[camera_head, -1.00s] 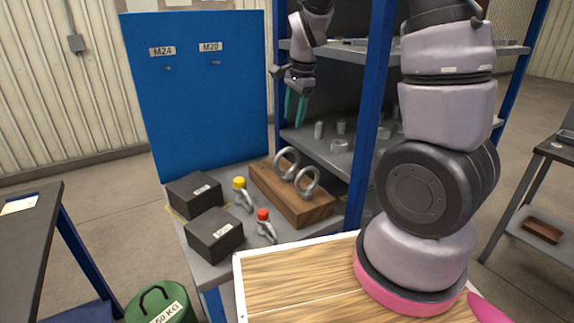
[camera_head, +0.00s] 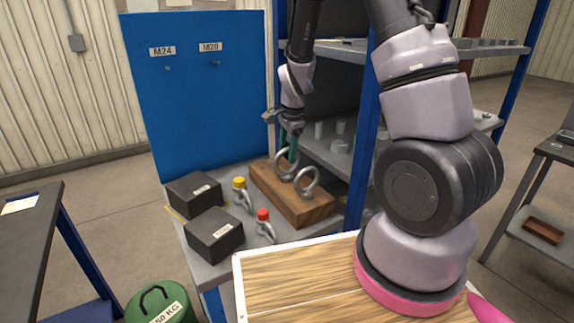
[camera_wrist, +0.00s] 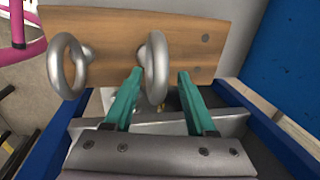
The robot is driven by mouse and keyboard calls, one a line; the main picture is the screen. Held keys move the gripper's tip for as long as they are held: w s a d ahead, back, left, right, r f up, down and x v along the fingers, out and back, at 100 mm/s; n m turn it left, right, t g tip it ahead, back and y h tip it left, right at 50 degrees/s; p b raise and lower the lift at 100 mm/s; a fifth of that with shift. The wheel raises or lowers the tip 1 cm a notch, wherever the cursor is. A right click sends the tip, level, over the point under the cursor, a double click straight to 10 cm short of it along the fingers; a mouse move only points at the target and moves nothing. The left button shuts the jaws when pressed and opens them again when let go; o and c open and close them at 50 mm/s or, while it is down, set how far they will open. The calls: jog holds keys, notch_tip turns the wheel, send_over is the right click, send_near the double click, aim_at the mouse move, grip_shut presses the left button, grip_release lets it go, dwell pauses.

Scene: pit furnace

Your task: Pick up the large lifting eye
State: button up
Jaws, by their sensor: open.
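Two grey metal lifting eyes stand upright on a wooden block. The left one (camera_head: 278,163), closer to the blue panel, looks slightly larger; it is the right ring (camera_wrist: 154,66) in the wrist view. The smaller-looking one (camera_head: 313,190) is the left ring (camera_wrist: 54,66) in the wrist view. My gripper (camera_head: 290,152) is low behind the larger eye, its green fingers partly hidden by the ring. In the wrist view, my open gripper (camera_wrist: 159,75) has one fingertip on each side of this ring. I cannot tell whether either finger touches it.
The wooden block (camera_head: 309,212) sits on a grey bench beside two shackles, one with a yellow pin (camera_head: 239,182), one red (camera_head: 263,214). Two black boxes (camera_head: 214,235) stand left. A blue panel (camera_head: 200,110) rises behind; a blue shelf post (camera_head: 369,130) is close to my arm.

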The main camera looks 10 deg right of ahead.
jog(key=shift+f, duration=0.2)
grip_shut()
jog(key=shift+w, duration=0.1)
notch_tip(320, 180, up, 16)
dwell(1.2)
